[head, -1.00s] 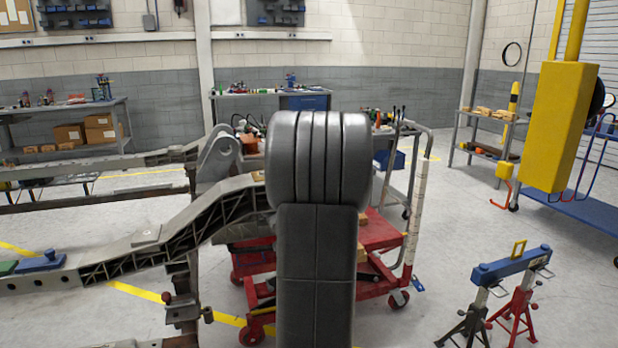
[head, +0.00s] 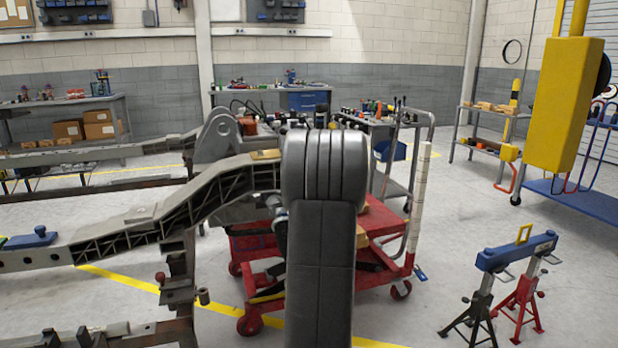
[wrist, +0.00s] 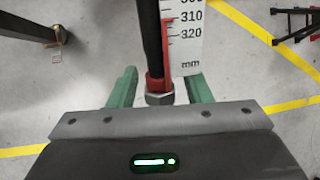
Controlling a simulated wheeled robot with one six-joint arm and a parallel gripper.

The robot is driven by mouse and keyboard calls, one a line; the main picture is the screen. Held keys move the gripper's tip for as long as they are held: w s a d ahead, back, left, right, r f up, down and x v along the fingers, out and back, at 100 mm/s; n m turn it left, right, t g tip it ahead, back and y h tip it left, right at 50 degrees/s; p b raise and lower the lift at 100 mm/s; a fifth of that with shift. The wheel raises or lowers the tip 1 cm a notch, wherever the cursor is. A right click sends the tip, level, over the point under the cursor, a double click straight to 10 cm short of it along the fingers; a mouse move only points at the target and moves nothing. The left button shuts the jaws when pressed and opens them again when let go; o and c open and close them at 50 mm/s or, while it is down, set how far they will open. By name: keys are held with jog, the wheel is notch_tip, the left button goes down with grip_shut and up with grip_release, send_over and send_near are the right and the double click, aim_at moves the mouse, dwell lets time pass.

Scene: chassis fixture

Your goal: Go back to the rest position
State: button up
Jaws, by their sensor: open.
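My gripper (wrist: 160,90) shows in the wrist view, with two green fingers set wide apart. A dark rod with a red collar and a hex nut (wrist: 160,98) lies between the fingers in the picture, with a gap on both sides. Whether it is at fingertip depth I cannot tell. A white millimetre scale (wrist: 187,40) runs beside the rod, its lower end near the right finger. In the head view my own dark arm link stands in the middle and hides the gripper.
The grey chassis frame (head: 130,232) fills the left. A red cart (head: 385,225) stands behind my arm. A blue-topped stand (head: 515,250) is at lower right, a yellow column (head: 563,105) at far right. Open floor (head: 455,215) lies between the cart and the stand.

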jog(key=shift+r+h+p, duration=0.2)
jog(key=shift+h+p, duration=0.1)
jog(key=shift+p, duration=0.85)
jog(key=h+p, duration=0.2)
jog(key=m+h+p, duration=0.1)
jog(key=h+p, duration=0.1)
jog(key=p, duration=0.1)
jog(key=shift+d+r+t, duration=0.1)
jog(key=shift+d+t, duration=0.1)
jog(key=shift+t, duration=0.2)
jog(key=h+p, duration=0.2)
jog(key=h, duration=0.1)
jog(key=shift+d+m, duration=0.15)
jog(key=shift+m, duration=0.25)
jog(key=shift+m+h, duration=0.3)
jog(key=shift+h, duration=0.8)
jog(key=h+b, duration=0.1)
jog(key=h, duration=0.2)
jog(key=shift+d+m, duration=0.15)
jog(key=shift+m, duration=0.25)
jog(key=shift+d+r+m+h+b, duration=0.15)
jog(key=shift+m+h+b, duration=0.25)
jog(key=shift+h+b, duration=0.65)
jog(key=shift+s+r+g+h, duration=0.15)
jog(key=shift+g+h, duration=0.15)
jog(key=shift+h, duration=0.25)
jog(key=shift+r, duration=0.1)
